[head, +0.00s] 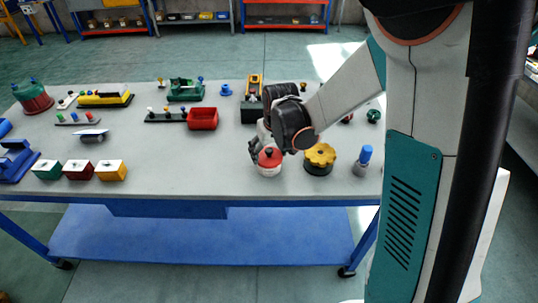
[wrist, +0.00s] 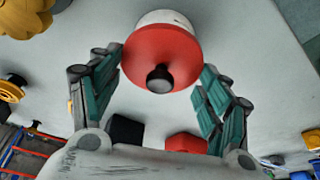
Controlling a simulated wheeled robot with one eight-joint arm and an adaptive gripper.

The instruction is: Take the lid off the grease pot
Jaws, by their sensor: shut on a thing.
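The grease pot (head: 269,170) is a small white round pot near the front edge of the table. Its red lid (head: 270,157) has a black knob and appears to sit on the pot; I cannot tell if there is a gap. In the wrist view the red lid (wrist: 150,50) faces me, with the pot's white side (wrist: 166,17) showing behind it.
A yellow knobbed wheel (head: 319,157) on a dark base stands close right of the pot. A blue-topped part (head: 363,158) is farther right. The grey table (head: 190,165) is clear to the pot's left.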

